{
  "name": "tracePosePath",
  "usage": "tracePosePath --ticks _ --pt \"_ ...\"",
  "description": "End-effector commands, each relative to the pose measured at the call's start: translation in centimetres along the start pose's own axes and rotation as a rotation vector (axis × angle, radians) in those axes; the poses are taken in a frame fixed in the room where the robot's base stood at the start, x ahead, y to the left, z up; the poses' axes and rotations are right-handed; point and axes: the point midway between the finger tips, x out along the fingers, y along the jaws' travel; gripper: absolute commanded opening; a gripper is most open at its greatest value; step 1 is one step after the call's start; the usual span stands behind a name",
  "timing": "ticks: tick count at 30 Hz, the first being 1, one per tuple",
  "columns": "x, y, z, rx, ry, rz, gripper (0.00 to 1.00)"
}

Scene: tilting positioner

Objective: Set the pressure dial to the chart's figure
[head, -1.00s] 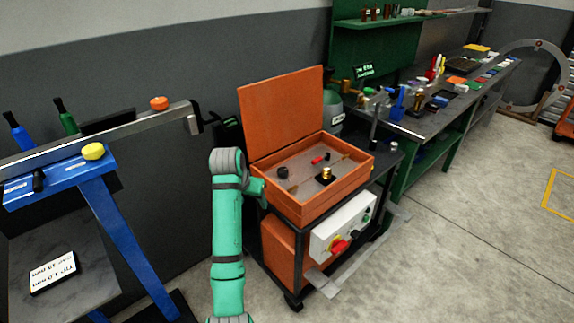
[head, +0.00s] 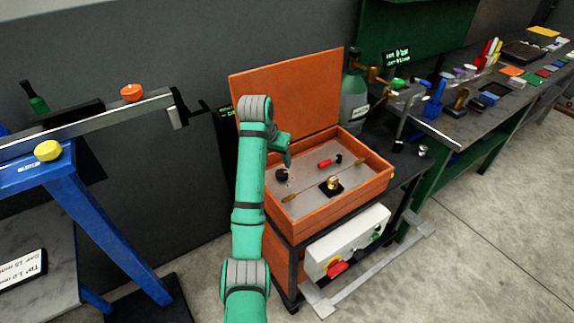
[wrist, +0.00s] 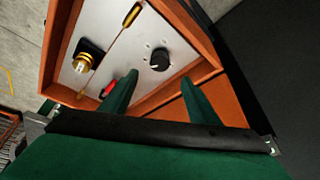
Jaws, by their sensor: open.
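A black round dial (head: 282,174) with a pale pointer mark sits on the grey panel inside an open orange box (head: 338,208). In the wrist view the dial (wrist: 160,59) has small marks beside it and lies just beyond my fingertips. My gripper (wrist: 160,80) is open and empty, its two green fingers either side of the line to the dial, apart from it. In the head view my gripper (head: 289,160) hangs over the left part of the box. A white card (head: 22,270) at the lower left carries a few printed lines, only partly legible.
The panel also holds a brass knob (head: 333,184) on a black base, a red-handled part (head: 328,163) and thin brass rods. The box's raised lid (head: 285,90) stands behind my arm. A grey cylinder (head: 354,98) and cluttered bench (head: 470,125) are to the right.

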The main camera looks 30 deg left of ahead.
Motion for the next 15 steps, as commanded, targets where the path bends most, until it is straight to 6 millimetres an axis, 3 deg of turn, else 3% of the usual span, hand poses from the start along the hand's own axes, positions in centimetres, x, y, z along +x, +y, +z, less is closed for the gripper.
tracePosePath --ticks 5,15 --pt "2.0 0.1 0.1 0.000 -0.003 0.001 0.55" --pt "7.9 0.1 0.1 0.001 -0.002 0.002 0.55"
